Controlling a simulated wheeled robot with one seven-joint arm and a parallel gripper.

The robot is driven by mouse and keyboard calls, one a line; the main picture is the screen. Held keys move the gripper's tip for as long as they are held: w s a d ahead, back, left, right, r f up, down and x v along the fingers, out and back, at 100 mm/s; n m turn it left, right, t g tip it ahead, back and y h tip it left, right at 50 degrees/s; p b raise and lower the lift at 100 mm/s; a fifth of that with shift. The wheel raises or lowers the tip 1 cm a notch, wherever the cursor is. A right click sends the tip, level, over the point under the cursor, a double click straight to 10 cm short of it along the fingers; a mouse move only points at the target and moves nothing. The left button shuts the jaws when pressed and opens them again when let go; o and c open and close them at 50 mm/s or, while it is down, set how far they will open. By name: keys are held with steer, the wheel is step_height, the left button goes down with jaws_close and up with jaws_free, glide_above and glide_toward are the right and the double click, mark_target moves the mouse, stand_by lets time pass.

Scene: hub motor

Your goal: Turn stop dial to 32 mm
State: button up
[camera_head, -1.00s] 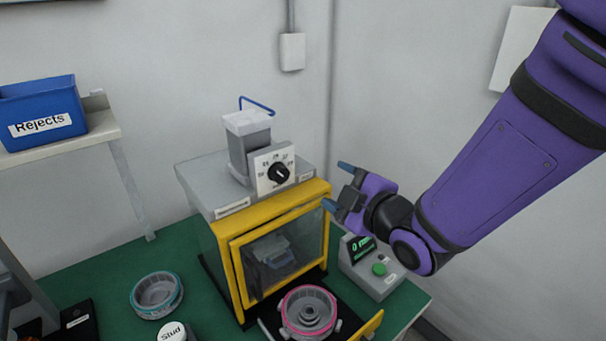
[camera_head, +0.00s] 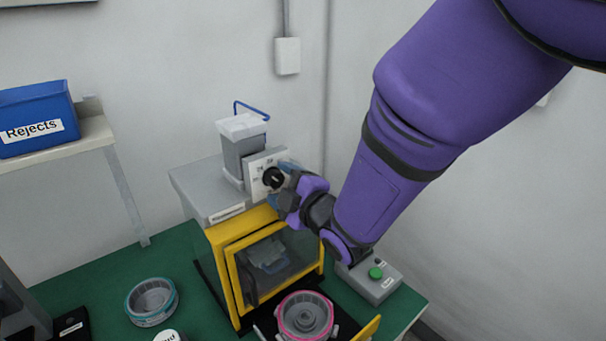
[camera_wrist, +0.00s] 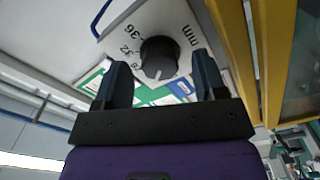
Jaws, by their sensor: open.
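The stop dial (camera_head: 273,178) is a black knob on a white plate marked in mm, on top of the yellow-framed press. In the wrist view the dial knob (camera_wrist: 159,58) stands between and just beyond my two fingertips, with a white pointer line towards the bottom of the picture. The marks 36, 32 and "mm" (camera_wrist: 190,36) are readable on the plate; a mark near the pointer is partly hidden. My gripper (camera_head: 281,183) is open at the dial, one finger on each side. I cannot tell whether the fingers touch the knob.
The press (camera_head: 262,262) has a yellow-framed window. A pink-ringed hub (camera_head: 306,316) sits in front of it. A grey box with a green button (camera_head: 376,273) stands at right. A teal-ringed part (camera_head: 151,302) lies on the green table. A blue Rejects bin (camera_head: 38,118) is on the left shelf.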

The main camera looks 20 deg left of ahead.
steer(key=shift+w+a, duration=0.3)
steer(key=shift+a, duration=0.3)
steer(key=c, duration=0.9)
steer(key=shift+c, duration=0.2)
